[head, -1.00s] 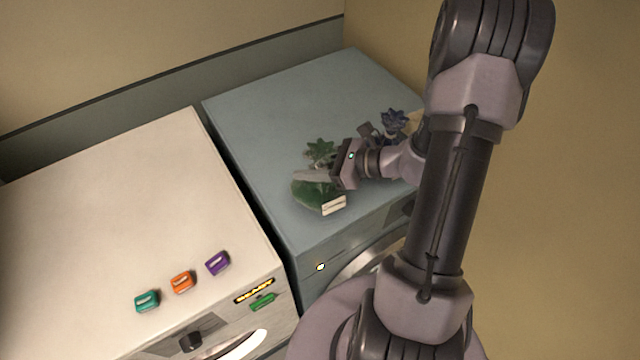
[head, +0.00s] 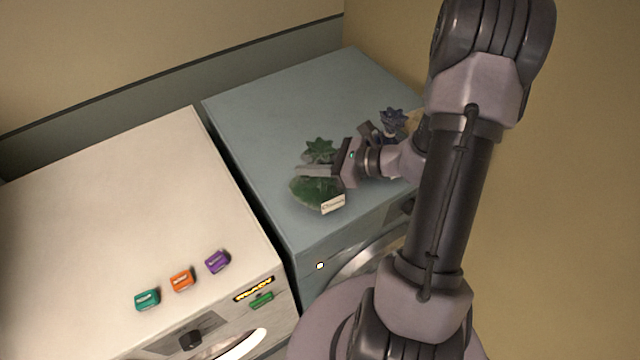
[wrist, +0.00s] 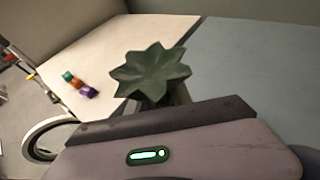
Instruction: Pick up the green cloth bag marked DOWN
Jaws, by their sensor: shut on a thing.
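The green cloth bag (head: 312,192) is on the blue-grey machine top, near its front edge. Its gathered, star-shaped top (head: 320,149) stands up, and a pale label (head: 333,204) hangs at its front; its lettering is too small to read. My gripper (head: 318,171) reaches in from the right and is shut on the bag just below the gathered top. In the wrist view the green top (wrist: 150,74) spreads above the jaws, which hide the rest of the bag. I cannot tell whether the bag still touches the surface.
A dark blue bag (head: 393,119) stands behind my gripper at the right, with a tan one partly hidden beside it. The white machine (head: 110,210) at the left carries teal, orange and purple small packs (head: 182,281). The back of the blue-grey top (head: 300,95) is clear.

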